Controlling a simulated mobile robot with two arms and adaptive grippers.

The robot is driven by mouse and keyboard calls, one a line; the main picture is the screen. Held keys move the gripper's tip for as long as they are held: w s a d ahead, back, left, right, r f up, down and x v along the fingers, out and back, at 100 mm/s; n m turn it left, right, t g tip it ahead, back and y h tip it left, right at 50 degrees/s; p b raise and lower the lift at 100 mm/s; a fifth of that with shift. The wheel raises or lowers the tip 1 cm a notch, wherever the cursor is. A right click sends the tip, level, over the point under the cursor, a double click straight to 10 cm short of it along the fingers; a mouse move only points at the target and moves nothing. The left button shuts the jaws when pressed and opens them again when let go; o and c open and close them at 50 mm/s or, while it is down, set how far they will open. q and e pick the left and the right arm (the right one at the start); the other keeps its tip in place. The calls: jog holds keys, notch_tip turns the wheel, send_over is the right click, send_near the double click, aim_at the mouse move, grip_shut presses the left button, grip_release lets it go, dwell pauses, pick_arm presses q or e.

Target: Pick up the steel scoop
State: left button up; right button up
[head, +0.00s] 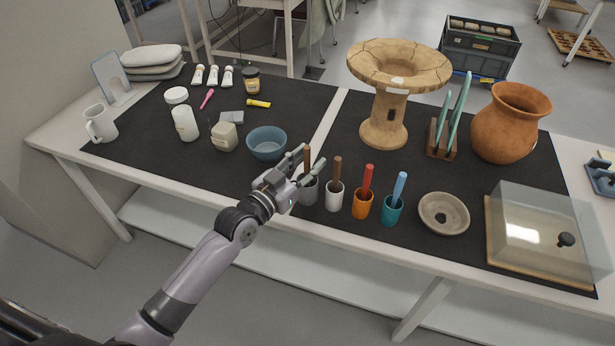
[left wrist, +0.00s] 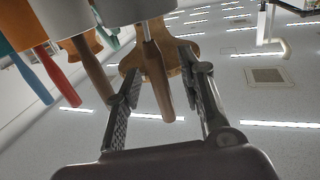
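The tool between my left fingers has a brown wooden handle (head: 308,158) and a short metal shaft. I take it to be the steel scoop, but its head is hidden in the grey cup (head: 309,193). My left gripper (head: 304,167) is at this handle, above the cup. In the left wrist view the same handle (left wrist: 159,82) hangs between the two spread fingers of the left gripper (left wrist: 160,72), with gaps on both sides. The gripper looks open and not closed on it. My right gripper is not in view.
Close on the right stand a white cup (head: 335,197) with a brown handle, an orange cup (head: 362,206) with a red one and a teal cup (head: 391,212) with a blue one. A blue bowl (head: 267,148) is just left. A cracked clay stand (head: 385,115) stands behind.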

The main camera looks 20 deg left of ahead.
pick_arm(q)
jog(key=shift+c, duration=0.5)
grip_shut()
